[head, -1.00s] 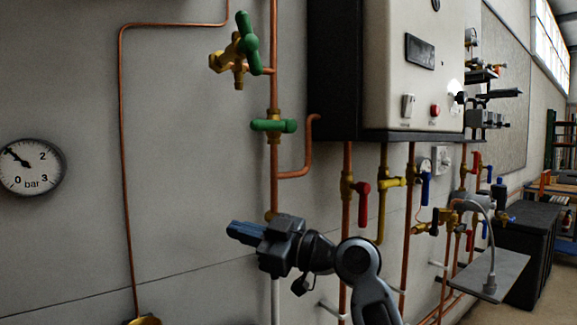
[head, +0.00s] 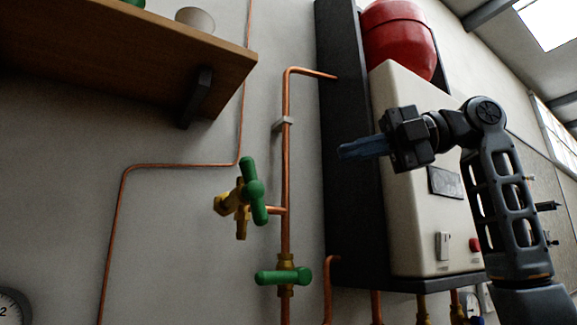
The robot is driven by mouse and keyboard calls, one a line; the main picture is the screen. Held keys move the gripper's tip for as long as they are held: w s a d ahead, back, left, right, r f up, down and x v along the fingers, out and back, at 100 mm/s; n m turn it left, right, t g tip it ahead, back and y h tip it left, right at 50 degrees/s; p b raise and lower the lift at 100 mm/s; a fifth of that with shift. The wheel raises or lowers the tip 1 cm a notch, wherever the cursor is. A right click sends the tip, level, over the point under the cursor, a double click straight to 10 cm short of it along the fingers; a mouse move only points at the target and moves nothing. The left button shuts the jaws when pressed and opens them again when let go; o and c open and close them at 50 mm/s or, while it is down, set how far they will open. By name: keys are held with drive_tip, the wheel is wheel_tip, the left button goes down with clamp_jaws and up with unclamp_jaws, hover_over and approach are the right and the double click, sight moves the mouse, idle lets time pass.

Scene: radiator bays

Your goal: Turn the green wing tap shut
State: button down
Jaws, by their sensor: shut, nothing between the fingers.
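Two green-handled fittings sit on the vertical copper pipe left of the boiler. The upper one is a green wing handle (head: 252,190) with a round hub, on a brass tap body (head: 240,211); its wings stand nearly upright, tilted slightly. The lower green handle (head: 283,276) lies level across the pipe on a brass valve body. I cannot tell for certain which one the task names. My gripper (head: 342,152) is shut and empty, its blue fingers pointing left. In the picture it is above and to the right of both handles, apart from them, in front of the boiler's dark side.
The boiler (head: 405,180) with a red vessel (head: 398,35) above it fills the right side. A wooden shelf (head: 130,50) with a bracket (head: 196,98) juts out at upper left. A thin copper pipe (head: 180,166) runs along the wall. A gauge (head: 12,308) is cut off at lower left.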

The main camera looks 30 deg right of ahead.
drive_tip(key=s+r, duration=0.1)
drive_tip(key=r, duration=0.1)
drive_tip(key=p, duration=0.3)
approach(254, 190)
drive_tip(key=w+a+r, duration=0.2)
drive_tip(key=w+a, duration=0.2)
drive_tip(key=a, duration=0.1)
drive_tip(key=shift+w+n, duration=0.3)
drive_tip(key=shift+n, duration=0.1)
drive_tip(key=shift+a+r, duration=0.1)
drive_tip(key=shift+a, duration=0.05)
